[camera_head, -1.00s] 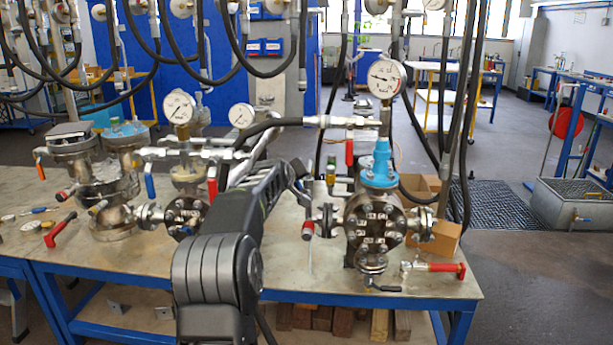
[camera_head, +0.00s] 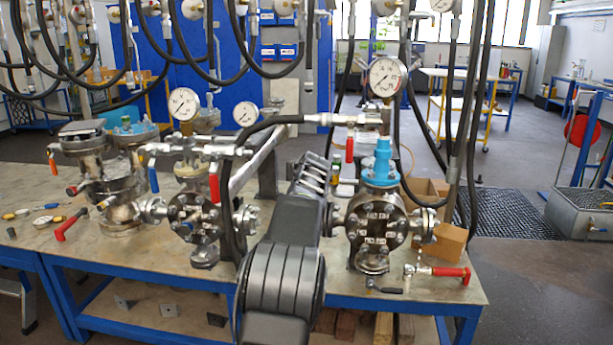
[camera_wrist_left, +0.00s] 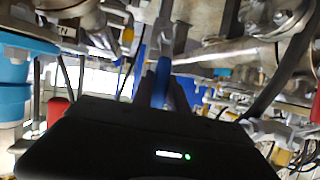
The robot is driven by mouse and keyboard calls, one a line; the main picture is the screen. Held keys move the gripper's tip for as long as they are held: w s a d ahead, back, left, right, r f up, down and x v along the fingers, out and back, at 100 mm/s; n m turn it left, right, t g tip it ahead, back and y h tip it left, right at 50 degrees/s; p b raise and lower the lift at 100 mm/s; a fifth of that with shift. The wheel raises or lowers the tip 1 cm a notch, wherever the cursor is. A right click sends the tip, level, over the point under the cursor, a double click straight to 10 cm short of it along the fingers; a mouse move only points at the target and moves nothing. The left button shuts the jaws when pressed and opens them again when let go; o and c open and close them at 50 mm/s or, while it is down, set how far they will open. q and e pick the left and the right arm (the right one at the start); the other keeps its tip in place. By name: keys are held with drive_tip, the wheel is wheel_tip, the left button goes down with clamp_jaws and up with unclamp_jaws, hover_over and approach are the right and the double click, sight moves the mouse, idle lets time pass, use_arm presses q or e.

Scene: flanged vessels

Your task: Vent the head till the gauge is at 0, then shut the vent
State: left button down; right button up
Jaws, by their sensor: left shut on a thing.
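The vessel head on the right (camera_head: 378,226) carries a light-blue cap (camera_head: 380,168), with a round white gauge (camera_head: 385,77) above it. The gauge's needle appears to point to the lower left; its figures are too small to read. A red lever (camera_head: 349,148) hangs from the fitting left of the gauge. My left arm covers the space left of this vessel and hides my left gripper in the head view. In the left wrist view my left gripper (camera_wrist_left: 160,105) is shut on a blue lever handle (camera_wrist_left: 161,80) with a metal stem. My right gripper is not in view.
More vessels with gauges (camera_head: 183,104) stand on the bench to the left. A red-handled lever (camera_head: 450,271) sticks out at the front right. A cardboard box (camera_head: 449,240) stands beside the vessel.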

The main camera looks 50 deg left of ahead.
use_arm(q)
drive_tip(key=c, duration=1.3)
unclamp_jaws()
drive_tip(key=shift+w, duration=0.1)
drive_tip(key=shift+d, duration=0.1)
drive_tip(key=shift+b+v, duration=2.25)
drive_tip(key=shift+v, duration=1.6)
